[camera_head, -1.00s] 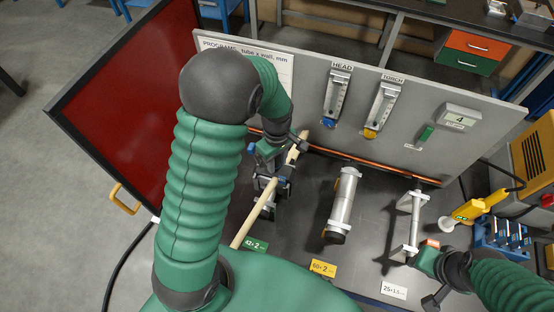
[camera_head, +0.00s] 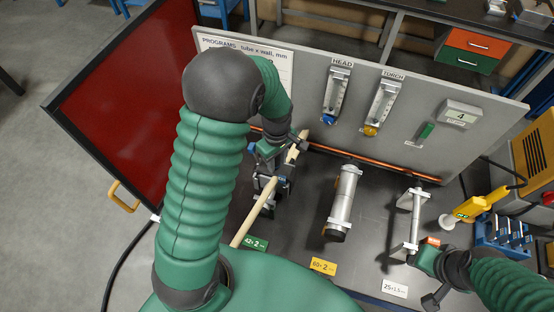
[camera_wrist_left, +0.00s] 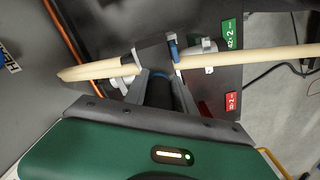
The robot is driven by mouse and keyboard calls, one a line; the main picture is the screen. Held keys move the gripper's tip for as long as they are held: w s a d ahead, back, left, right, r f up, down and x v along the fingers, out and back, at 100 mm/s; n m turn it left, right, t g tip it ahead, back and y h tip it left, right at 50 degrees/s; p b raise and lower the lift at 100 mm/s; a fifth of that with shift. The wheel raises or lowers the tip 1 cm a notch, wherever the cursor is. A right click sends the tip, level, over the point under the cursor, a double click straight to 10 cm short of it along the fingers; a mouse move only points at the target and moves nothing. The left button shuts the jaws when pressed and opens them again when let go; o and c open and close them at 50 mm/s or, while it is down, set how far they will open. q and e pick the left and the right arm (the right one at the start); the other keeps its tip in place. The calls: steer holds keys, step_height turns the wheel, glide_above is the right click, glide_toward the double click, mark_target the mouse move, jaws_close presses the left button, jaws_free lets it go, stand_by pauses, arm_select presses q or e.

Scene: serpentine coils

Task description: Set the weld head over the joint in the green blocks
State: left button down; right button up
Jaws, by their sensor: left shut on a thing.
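My left gripper (camera_head: 268,160) reaches down over the left part of the bench. It is shut on a dark piece with blue parts (camera_wrist_left: 155,55), which I take to be the weld head. The piece sits at a long cream tube (camera_wrist_left: 250,57); whether it fully surrounds the tube is hidden. Silver and dark blocks (camera_wrist_left: 205,48) show under the tube; the joint is hidden. My right gripper (camera_head: 428,262) is beside the right stand, its jaws unclear.
Two silver tube stands (camera_head: 343,202) (camera_head: 414,222) stand to the right, with a yellow card (camera_head: 323,266) and a white card (camera_head: 395,289). A grey panel (camera_head: 300,65) closes the back, and a red screen (camera_head: 125,95) the left.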

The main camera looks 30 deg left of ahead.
arm_select(q)
steer(key=c, duration=0.9)
jaws_free()
steer(key=shift+f, duration=0.1)
steer(key=shift+c, duration=0.2)
steer(key=shift+s, duration=0.1)
step_height(320, 180, up, 17)
steer(key=b, duration=0.2)
steer(key=shift+f+b, duration=0.15)
steer(key=shift+b, duration=0.25)
arm_select(e)
steer(key=x, duration=0.2)
steer(key=shift+s+f, duration=0.2)
steer(key=shift+f, duration=0.3)
